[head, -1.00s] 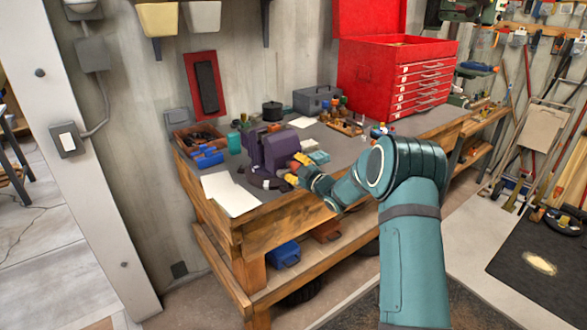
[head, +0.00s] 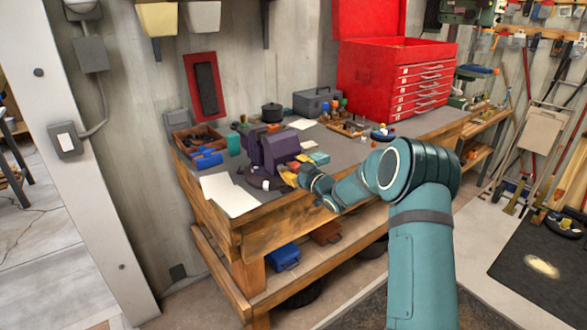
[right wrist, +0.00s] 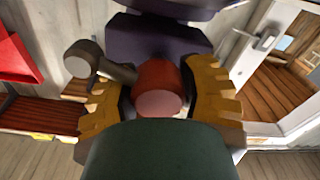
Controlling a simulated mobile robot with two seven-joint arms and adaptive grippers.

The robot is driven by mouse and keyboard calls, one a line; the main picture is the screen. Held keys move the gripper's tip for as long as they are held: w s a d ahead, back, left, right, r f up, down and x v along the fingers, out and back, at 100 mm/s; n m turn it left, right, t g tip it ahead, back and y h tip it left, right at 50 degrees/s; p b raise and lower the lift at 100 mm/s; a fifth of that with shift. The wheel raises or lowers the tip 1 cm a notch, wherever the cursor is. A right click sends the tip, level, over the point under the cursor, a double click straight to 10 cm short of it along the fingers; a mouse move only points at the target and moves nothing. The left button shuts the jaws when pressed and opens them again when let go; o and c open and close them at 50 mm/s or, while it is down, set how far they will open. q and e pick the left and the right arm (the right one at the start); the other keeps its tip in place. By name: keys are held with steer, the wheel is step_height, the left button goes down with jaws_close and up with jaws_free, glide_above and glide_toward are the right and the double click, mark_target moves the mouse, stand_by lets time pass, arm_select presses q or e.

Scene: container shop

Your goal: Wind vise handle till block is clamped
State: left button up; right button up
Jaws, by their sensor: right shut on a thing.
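The dark purple vise (head: 272,149) stands near the front edge of the workbench in the head view. Its dark body also fills the top of the right wrist view (right wrist: 160,40). A reddish round hub (right wrist: 158,90) faces my right wrist camera, with a grey handle bar (right wrist: 100,66) ending in a thick knob on its left. My right gripper (head: 291,177) is at the front of the vise. Its yellow fingers (right wrist: 155,100) are on either side of the hub, shut on the vise handle at the hub. The block between the jaws cannot be made out. My left gripper is out of view.
White paper sheets (head: 229,195) lie left of the vise. Bare bench top shows around the vise.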

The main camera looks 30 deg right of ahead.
steer(key=shift+a+f, duration=0.25)
stand_by(0.5)
steer(key=o, duration=1.1)
steer(key=shift+o, duration=0.9)
steer(key=shift+s+r, duration=0.1)
steer(key=shift+r, duration=0.05)
steer(key=shift+d, duration=0.1)
steer(key=shift+s+d+r, duration=0.1)
steer(key=shift+s+d, duration=0.05)
steer(key=shift+s, duration=0.35)
steer(key=s+d, duration=0.1)
steer(key=s, duration=1)
steer(key=shift+w, duration=0.1)
